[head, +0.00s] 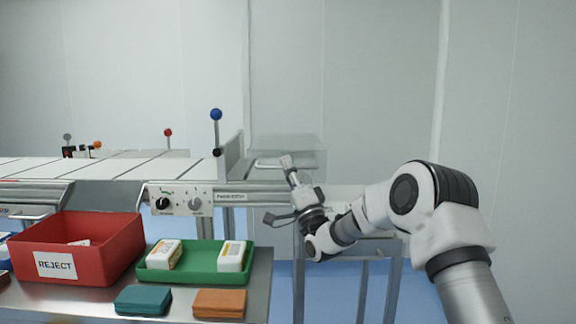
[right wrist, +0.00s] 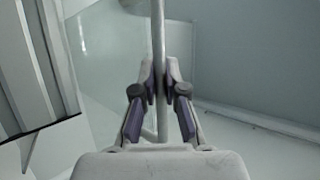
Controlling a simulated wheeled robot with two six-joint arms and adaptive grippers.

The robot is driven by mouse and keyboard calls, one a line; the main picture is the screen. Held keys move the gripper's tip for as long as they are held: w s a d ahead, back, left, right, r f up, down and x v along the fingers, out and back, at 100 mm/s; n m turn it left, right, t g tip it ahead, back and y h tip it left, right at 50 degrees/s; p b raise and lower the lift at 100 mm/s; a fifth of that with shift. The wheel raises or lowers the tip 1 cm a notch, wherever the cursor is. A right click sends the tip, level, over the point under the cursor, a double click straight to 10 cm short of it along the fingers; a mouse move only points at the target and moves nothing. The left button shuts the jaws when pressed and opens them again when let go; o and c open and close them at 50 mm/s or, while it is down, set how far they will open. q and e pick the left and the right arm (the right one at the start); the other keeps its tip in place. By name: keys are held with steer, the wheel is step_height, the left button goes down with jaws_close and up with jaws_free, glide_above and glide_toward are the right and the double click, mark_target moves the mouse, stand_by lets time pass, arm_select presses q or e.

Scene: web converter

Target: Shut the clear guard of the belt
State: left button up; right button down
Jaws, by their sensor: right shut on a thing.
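The clear guard (head: 300,148) is a see-through box-like cover at the right end of the belt (head: 120,168). A thin metal handle bar (head: 268,166) runs along its front. My right gripper (head: 287,162) is at this bar. In the right wrist view the gripper (right wrist: 160,88) has its two fingers shut on the upright-looking grey bar (right wrist: 158,35). A clear panel (right wrist: 98,60) shows to the left of the bar there. I cannot tell whether the guard touches the belt frame. My left gripper is not in view.
A control panel with knobs (head: 180,199) sits on the belt's front. A blue-knobbed lever (head: 216,115) stands left of the guard. A bench below holds a red REJECT bin (head: 110,262), a green tray (head: 205,275), and teal (head: 143,300) and orange (head: 219,303) packs.

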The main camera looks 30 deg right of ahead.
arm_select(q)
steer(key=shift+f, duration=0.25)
arm_select(e)
steer(key=shift+f, duration=0.5)
steer(key=c, duration=1.2)
jaws_free()
steer(key=shift+w+f, duration=0.1)
steer(key=shift+w, duration=0.05)
steer(key=v, duration=1.2)
